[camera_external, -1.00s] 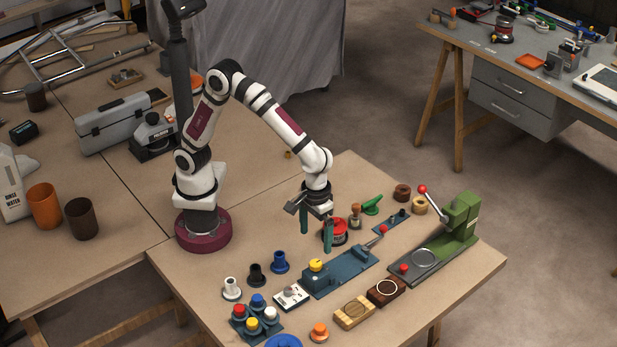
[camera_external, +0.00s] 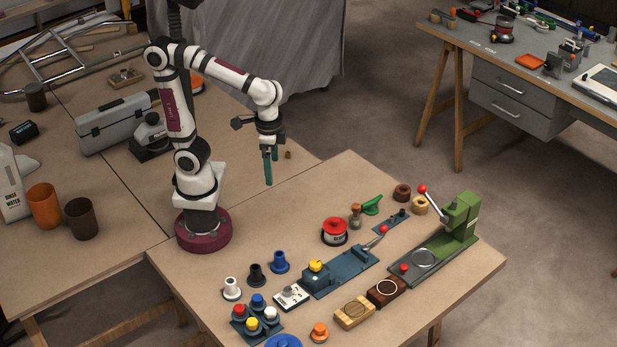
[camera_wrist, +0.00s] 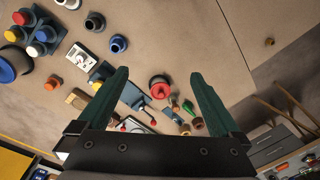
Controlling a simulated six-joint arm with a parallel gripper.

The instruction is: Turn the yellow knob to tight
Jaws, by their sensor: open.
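The yellow knob (camera_external: 316,265) sits on the left end of a blue-grey fixture (camera_external: 342,275) on the near table. Any marking of the knob's setting is too small to read.
A lever with a red tip (camera_external: 383,230) stands on the fixture's right end. A white switch box (camera_external: 291,297) is just left of it.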

